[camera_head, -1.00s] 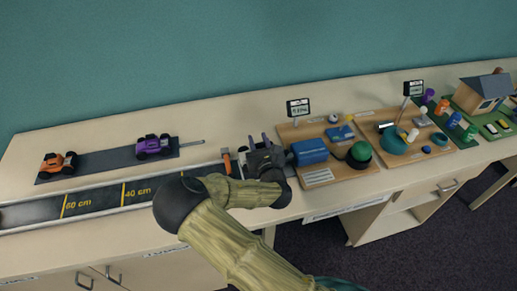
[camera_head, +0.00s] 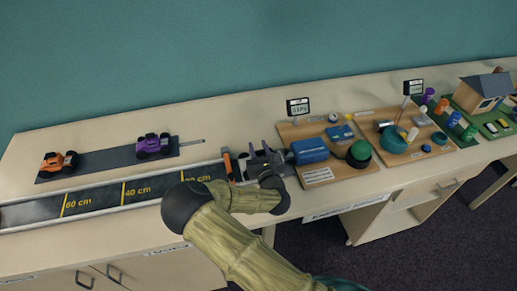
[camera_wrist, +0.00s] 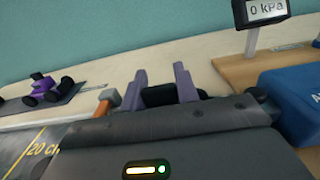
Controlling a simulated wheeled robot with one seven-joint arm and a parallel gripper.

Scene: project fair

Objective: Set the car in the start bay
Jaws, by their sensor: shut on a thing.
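My gripper (camera_head: 258,148) is shut at the right end of the track (camera_head: 95,202), just right of the orange start gate (camera_head: 228,165). In the wrist view, its two grey-purple fingers (camera_wrist: 159,78) stand on either side of a dark, rounded part of the held car (camera_wrist: 160,96). The rest of this car is hidden by the gripper body, so its colour and whether it touches the start bay floor cannot be told. An orange car (camera_head: 58,162) and a purple car (camera_head: 153,146) stand on a dark mat (camera_head: 105,161) behind the track.
Right of my gripper, a wooden board (camera_head: 320,176) carries a blue block (camera_head: 310,150), a green-topped round part (camera_head: 360,151) and a small display (camera_head: 298,107). A second board (camera_head: 428,160) and a model house (camera_head: 484,92) stand further right. The table behind the gripper is clear.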

